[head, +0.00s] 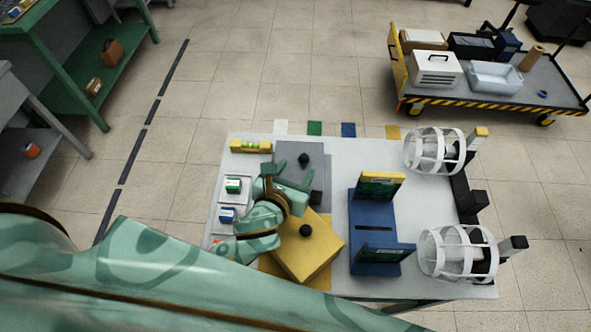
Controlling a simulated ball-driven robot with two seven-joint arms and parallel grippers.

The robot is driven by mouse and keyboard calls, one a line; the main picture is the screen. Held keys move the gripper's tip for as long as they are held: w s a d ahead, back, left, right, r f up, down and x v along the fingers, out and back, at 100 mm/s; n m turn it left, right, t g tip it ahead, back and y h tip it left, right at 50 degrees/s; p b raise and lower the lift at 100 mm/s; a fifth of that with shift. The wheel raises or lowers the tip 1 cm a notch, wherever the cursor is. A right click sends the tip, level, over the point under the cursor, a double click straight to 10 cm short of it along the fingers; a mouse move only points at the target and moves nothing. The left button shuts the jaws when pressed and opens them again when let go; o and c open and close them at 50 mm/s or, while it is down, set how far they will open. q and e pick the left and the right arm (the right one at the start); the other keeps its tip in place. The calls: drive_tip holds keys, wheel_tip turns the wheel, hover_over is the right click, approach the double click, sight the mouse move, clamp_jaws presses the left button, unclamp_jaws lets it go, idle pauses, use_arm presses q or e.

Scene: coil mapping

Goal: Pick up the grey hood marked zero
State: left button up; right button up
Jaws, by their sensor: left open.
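The grey hood (316,152) is a square grey block with a black knob on top, at the back left of the white table. No zero mark on it can be made out. My left gripper (290,177) is open, over the front part of the grey hood, with its fingers on the near side of the knob. It looks empty, and I cannot tell whether it touches the hood. The gripper and wrist hide part of the hood's near left side. My right gripper is not in view.
A tilted yellow hood (318,262) with a black knob lies just in front. A blue stand (365,232) with upright boards is to the right, beside two white cages (434,150) (458,252). Small green and blue-labelled boxes (233,185) (227,214) sit left. A loaded cart (470,99) stands behind.

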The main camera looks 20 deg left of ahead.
sight(302, 163)
use_arm(q)
drive_tip(key=shift+w+f, duration=0.2)
drive_tip(key=shift+w, duration=0.1)
drive_tip(key=shift+w+f+b, duration=0.2)
drive_tip(key=shift+w+b, duration=0.05)
drive_tip(key=shift+b, duration=0.25)
drive_tip(key=b+x, duration=0.3)
drive_tip(key=shift+w+d+f, duration=0.1)
drive_tip(key=shift+w+f, duration=0.15)
drive_tip(key=shift+f, duration=0.05)
drive_tip(key=shift+w+b, duration=0.35)
drive_tip(key=shift+r, duration=0.15)
drive_tip(key=shift+c, duration=0.5)
clamp_jaws()
